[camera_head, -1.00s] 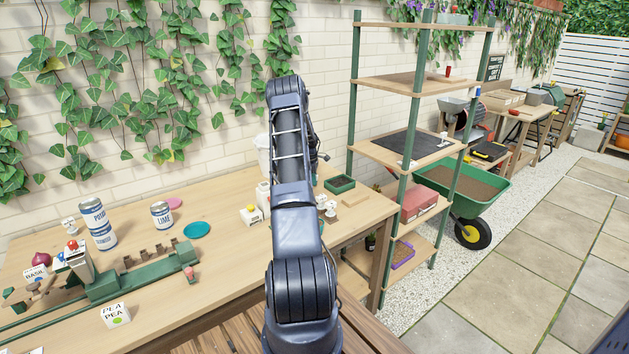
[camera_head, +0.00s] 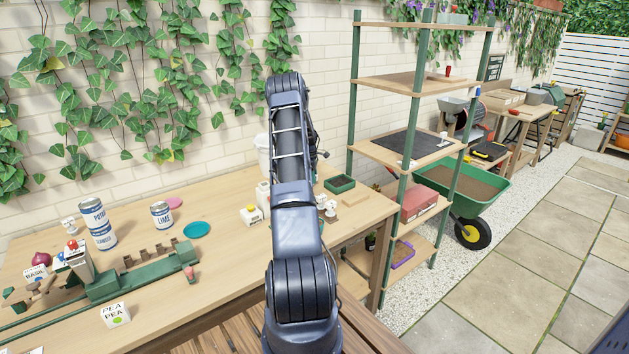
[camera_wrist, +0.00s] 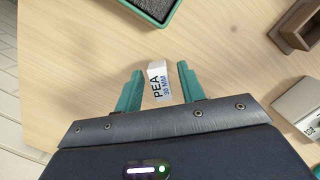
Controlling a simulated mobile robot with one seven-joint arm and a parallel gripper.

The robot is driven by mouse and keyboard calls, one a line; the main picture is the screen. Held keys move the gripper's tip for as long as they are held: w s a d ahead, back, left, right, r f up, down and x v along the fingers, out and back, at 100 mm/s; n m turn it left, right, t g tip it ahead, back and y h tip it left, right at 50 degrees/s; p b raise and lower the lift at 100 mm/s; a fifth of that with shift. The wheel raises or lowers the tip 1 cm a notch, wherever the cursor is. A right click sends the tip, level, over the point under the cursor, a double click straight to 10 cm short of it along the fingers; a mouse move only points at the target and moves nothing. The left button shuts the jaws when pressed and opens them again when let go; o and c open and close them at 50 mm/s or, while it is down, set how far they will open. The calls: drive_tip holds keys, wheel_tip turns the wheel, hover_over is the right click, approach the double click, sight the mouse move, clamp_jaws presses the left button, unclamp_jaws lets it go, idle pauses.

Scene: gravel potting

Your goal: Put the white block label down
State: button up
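The white block label (camera_wrist: 158,85), printed "PEA 38 MM", stands or lies on the wooden table in the wrist view. My gripper (camera_wrist: 159,68) has its two teal fingers on either side of it. A narrow strip of table shows between the block and each finger, so the gripper is open around it and not clamped. Whether the block's underside touches the table is hard to tell. In the head view my arm hides the gripper and this block.
A green tray with dark filling (camera_wrist: 172,10) lies beyond the fingers; it also shows in the head view (camera_head: 340,184). A brown wooden piece (camera_wrist: 290,40) and a pale box (camera_wrist: 297,105) are on the right. A PEA-marked white block (camera_head: 115,315) sits at the table's front left.

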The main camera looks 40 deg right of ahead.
drive_tip(key=r, duration=0.6)
drive_tip(key=w+a+r, duration=0.1)
drive_tip(key=r, duration=0.3)
drive_tip(key=shift+r, duration=0.1)
drive_tip(key=s+a+r+m+t, duration=0.2)
drive_tip(key=s+a+r, duration=0.1)
drive_tip(key=a+r, duration=1.35)
drive_tip(key=s+a+r+m+t, duration=0.1)
drive_tip(key=s+a+r, duration=0.4)
drive_tip(key=a, duration=0.2)
drive_tip(key=s+a+r+m, duration=0.1)
drive_tip(key=s+a+r, duration=0.35)
drive_tip(key=a, duration=0.25)
drive_tip(key=s+a+r+m+t, duration=0.1)
drive_tip(key=s+a+r+m, duration=0.3)
drive_tip(key=s+a, duration=1)
drive_tip(key=s+a+f, duration=0.1)
drive_tip(key=s+a, duration=0.1)
drive_tip(key=s, duration=0.3)
drive_tip(key=s+a+f+t, duration=0.1)
drive_tip(key=s+a, duration=0.2)
drive_tip(key=s, duration=0.3)
drive_tip(key=s+a+f+m+y, duration=0.1)
drive_tip(key=s+a, duration=0.1)
drive_tip(key=s, duration=0.4)
drive_tip(key=shift+a+f+t, duration=0.15)
drive_tip(key=shift+a+t, duration=0.2)
drive_tip(key=shift+t, duration=0.05)
drive_tip(key=shift+o, duration=0.4)
